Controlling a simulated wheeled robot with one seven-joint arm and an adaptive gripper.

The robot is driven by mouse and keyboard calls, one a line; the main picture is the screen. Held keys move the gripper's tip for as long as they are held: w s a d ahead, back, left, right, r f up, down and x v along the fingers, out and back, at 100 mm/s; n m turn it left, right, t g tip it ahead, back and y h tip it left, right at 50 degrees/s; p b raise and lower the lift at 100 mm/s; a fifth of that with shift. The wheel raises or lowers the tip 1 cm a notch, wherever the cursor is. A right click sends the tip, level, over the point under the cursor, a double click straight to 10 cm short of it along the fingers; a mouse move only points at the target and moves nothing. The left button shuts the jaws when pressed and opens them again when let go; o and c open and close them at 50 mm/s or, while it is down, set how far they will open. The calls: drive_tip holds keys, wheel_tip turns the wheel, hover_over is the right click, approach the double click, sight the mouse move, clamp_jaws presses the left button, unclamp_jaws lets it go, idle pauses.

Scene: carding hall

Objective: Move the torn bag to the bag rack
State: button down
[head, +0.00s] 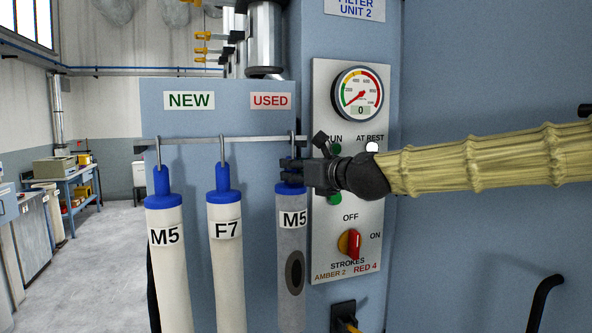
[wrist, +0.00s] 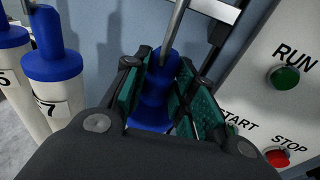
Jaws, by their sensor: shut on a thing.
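The torn bag (head: 291,235) is a long grey sleeve with a blue cap, an M5 label and a dark oval hole low on its side. It hangs upright at the right end of the bag rack (head: 190,139), under the USED sign (head: 270,101). My gripper (head: 291,172) is shut on its blue cap, which also shows between the green finger pads in the wrist view (wrist: 160,88). A metal hook meets the top of the cap; whether it carries the weight I cannot tell. The bag's bottom is out of frame.
Under the NEW sign (head: 189,100), a clean M5 bag (head: 168,270) and an F7 bag (head: 226,265) hang on hooks to the left. Close right stands a control panel (head: 330,235) with a gauge (head: 358,93), buttons and a red knob (head: 354,242).

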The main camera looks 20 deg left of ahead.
drive_tip(key=c, duration=1.1)
unclamp_jaws()
